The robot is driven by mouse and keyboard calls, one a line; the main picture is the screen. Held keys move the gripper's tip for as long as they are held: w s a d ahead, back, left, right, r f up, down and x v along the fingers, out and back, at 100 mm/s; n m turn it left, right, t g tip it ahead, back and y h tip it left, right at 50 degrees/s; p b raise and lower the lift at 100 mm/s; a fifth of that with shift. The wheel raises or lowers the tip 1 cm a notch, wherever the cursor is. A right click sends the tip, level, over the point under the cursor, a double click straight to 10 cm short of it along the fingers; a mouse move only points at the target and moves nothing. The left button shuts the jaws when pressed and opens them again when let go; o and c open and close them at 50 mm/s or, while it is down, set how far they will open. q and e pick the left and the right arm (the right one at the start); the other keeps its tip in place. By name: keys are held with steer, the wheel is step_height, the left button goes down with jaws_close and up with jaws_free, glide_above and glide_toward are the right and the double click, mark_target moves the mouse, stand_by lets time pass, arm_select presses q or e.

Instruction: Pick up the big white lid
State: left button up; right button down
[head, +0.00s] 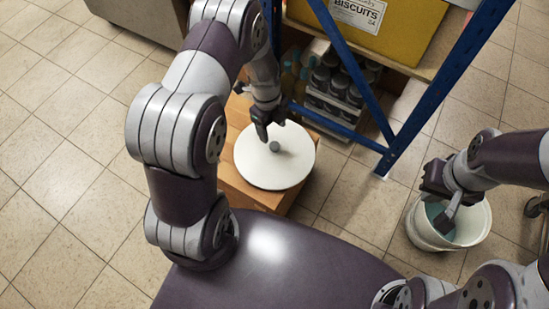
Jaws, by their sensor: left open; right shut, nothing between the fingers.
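The big white lid (265,170) is a round flat disc with a small dark grey knob (274,146) at its middle. It lies on a wooden box or stand (242,195) in the middle of the head view. My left gripper (270,136) is open, right at the knob and over the far part of the lid. I cannot tell whether its fingers touch the knob. My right gripper (447,217) is shut and empty, above or partly inside a white bucket (426,238) at the right.
A blue metal rack (400,140) stands behind the lid, with a yellow biscuits box (398,38) and a crate of dark bottles (335,88) on it. A grey cabinet (145,18) is at the back left. The tiled floor at left is clear.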

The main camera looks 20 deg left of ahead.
mark_target(274, 145)
arm_select(q)
steer(key=f, duration=0.1)
steer(key=f+b, duration=0.1)
steer(key=f, duration=0.2)
steer(key=shift+s+d+f, duration=0.1)
steer(key=shift+d+f, duration=0.15)
steer(key=shift+f, duration=0.1)
steer(key=f+b, duration=0.3)
steer(key=f, duration=0.2)
steer(key=shift+d, duration=0.2)
steer(key=c, duration=1.1)
